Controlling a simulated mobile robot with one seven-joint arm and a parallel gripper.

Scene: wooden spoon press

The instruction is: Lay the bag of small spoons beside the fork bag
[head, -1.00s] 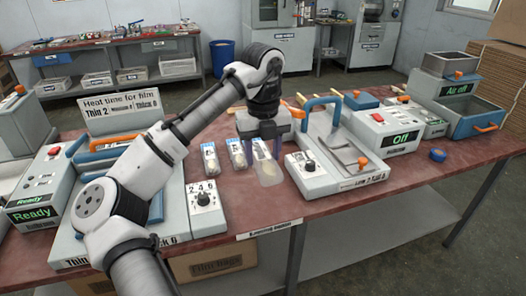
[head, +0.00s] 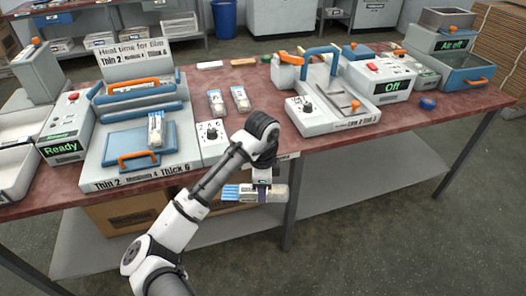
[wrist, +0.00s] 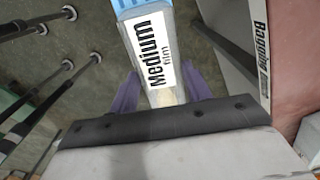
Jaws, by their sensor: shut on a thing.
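My gripper (head: 262,193) is shut on a clear bag with a blue end (head: 238,192), held sideways in the air in front of the table's front edge. In the wrist view the bag (wrist: 160,62) lies between the purple fingers and its label reads "Medium film". Its contents are mostly hidden. Two similar bags (head: 217,103) (head: 240,99) lie side by side on the table between the two presses. Another bag (head: 156,128) lies on the blue plate of the left press. I cannot tell which bag holds forks.
The red tabletop (head: 255,110) has bare room beside the bags. The table's front edge lies between my gripper and the bags.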

